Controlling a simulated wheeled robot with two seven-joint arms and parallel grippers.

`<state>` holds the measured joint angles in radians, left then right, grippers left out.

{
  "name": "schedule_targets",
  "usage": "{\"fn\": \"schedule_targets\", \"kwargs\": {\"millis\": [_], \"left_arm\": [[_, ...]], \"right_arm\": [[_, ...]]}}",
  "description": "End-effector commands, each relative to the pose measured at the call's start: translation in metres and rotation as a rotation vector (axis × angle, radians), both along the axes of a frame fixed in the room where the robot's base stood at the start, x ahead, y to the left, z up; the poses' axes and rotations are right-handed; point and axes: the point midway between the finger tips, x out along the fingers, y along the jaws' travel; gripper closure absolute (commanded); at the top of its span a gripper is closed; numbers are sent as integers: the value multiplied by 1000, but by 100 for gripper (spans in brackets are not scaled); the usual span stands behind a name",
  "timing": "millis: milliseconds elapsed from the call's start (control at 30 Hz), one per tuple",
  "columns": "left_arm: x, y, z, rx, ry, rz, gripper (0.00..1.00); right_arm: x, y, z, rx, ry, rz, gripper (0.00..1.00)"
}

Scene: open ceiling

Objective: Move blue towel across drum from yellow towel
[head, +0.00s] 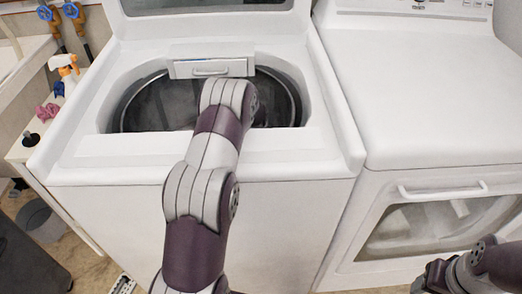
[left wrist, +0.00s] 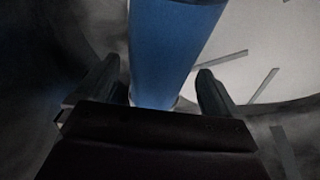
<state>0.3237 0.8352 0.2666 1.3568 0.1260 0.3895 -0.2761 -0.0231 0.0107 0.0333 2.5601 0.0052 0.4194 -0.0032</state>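My left arm reaches over the front of the washer into its drum (head: 284,100); in the head view my left gripper is hidden behind the arm. In the left wrist view my left gripper (left wrist: 158,85) has its fingers apart, one on each side of a smooth blue upright thing (left wrist: 170,45), which seems to be the blue towel. Narrow gaps show between it and the fingers, so a grip is not evident. The yellow towel is not visible. Part of my right arm shows at the lower right of the head view, with no fingertips visible.
The washer's raised lid (head: 205,25) stands behind the opening, and the white rim (head: 100,150) surrounds it. A dryer (head: 420,90) stands to the right, its top clear. A spray bottle (head: 66,70) stands on a ledge at the left. A grey bin (head: 40,220) is below.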

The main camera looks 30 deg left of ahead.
Motion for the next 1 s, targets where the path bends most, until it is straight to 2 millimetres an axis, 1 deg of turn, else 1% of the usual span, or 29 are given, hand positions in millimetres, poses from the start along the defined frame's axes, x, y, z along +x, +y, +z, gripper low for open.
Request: {"fn": "schedule_targets", "kwargs": {"millis": [267, 367, 467, 600, 700, 833, 1000], "left_arm": [[0, 0, 1, 0, 0, 0, 3], [-1, 0, 9, 0, -1, 0, 3], [-6, -1, 28, 1, -3, 0, 3], [-17, -3, 66, 1, -4, 0, 3], [-25, -4, 89, 0, -3, 0, 3], [-31, -5, 107, 0, -1, 0, 3], [-35, -6, 117, 0, 0, 0, 3]], "right_arm": [[0, 0, 1, 0, 0, 0, 42], [0, 0, 3, 0, 0, 0, 42], [0, 0, 7, 0, 0, 0, 42], [0, 0, 15, 0, 0, 0, 42], [0, 0, 18, 0, 0, 0, 42], [0, 0, 20, 0, 0, 0, 42], [0, 0, 21, 0, 0, 0, 42]]}}
